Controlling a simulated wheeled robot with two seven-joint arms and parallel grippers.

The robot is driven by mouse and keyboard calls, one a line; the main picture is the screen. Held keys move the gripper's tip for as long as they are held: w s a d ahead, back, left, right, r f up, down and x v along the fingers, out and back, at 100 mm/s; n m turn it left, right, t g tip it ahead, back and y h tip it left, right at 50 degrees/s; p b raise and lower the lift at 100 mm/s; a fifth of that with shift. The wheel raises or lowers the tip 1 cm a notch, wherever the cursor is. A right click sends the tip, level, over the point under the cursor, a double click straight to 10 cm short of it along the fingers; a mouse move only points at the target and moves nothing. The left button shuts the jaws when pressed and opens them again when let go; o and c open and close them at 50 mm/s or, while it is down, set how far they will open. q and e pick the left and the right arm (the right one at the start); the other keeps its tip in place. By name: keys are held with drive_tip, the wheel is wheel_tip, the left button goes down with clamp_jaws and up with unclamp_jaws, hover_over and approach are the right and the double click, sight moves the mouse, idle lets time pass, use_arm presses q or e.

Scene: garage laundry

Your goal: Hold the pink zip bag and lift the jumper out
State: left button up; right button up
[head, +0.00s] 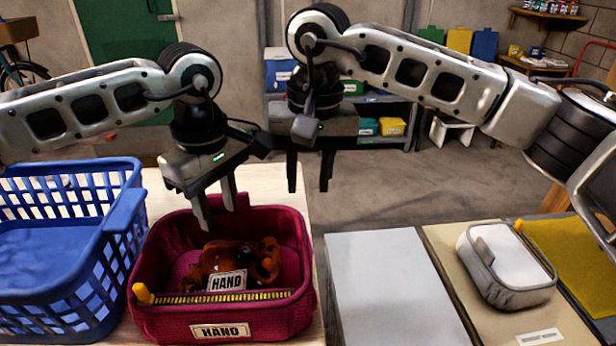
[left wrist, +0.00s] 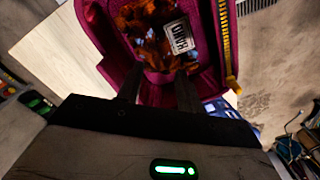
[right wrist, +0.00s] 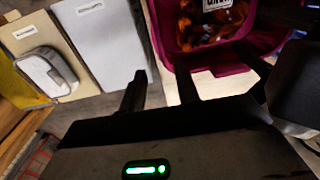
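The pink zip bag (head: 290,316) stands open on the pale table, with a yellow zip along its front edge and a HAND label on its front. The rust-orange jumper (head: 268,262) lies crumpled inside, with a white HAND tag. It also shows in the left wrist view (left wrist: 152,48) and right wrist view (right wrist: 190,30). My left gripper (head: 216,208) is open and empty, fingers pointing down at the bag's back rim; whether they touch it I cannot tell. My right gripper (head: 309,184) is open and empty, higher and to the right, behind the bag.
A blue laundry basket (head: 122,225) stands close against the bag's left side. To the right lie a pale grey panel (head: 395,285), a beige panel (head: 455,245) bearing a grey-white zipped case (head: 508,265), and a yellow panel (head: 565,255). A gap separates the table from the panels.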

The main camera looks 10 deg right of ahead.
sight(222, 239)
drive_tip(key=f, duration=1.6)
drive_tip(key=shift+s+a+f, duration=0.15)
drive_tip(key=shift+a+f, duration=0.15)
drive_tip(key=shift+a, duration=0.05)
drive_tip(key=shift+c, duration=0.3)
clamp_jaws()
use_arm(q)
drive_tip(key=shift+o, duration=0.8)
drive_tip(key=shift+a+r+n+h, duration=0.2)
drive_tip(key=shift+a+n+h, duration=0.2)
drive_tip(key=shift+n+h, duration=0.55)
drive_tip(key=a+n, duration=0.1)
drive_tip(key=a+r+n+h, duration=0.1)
drive_tip(key=n, duration=0.1)
drive_tip(key=a+n+h, duration=0.1)
drive_tip(key=shift+w+r, duration=0.2)
drive_tip(key=shift+w, duration=0.1)
drive_tip(key=shift+w+a+f+n+h, duration=0.1)
drive_tip(key=shift+a+f+n+h, duration=0.2)
drive_tip(key=shift+n, duration=0.35)
drive_tip(key=x, duration=1.1)
drive_tip(key=shift+a, duration=0.1)
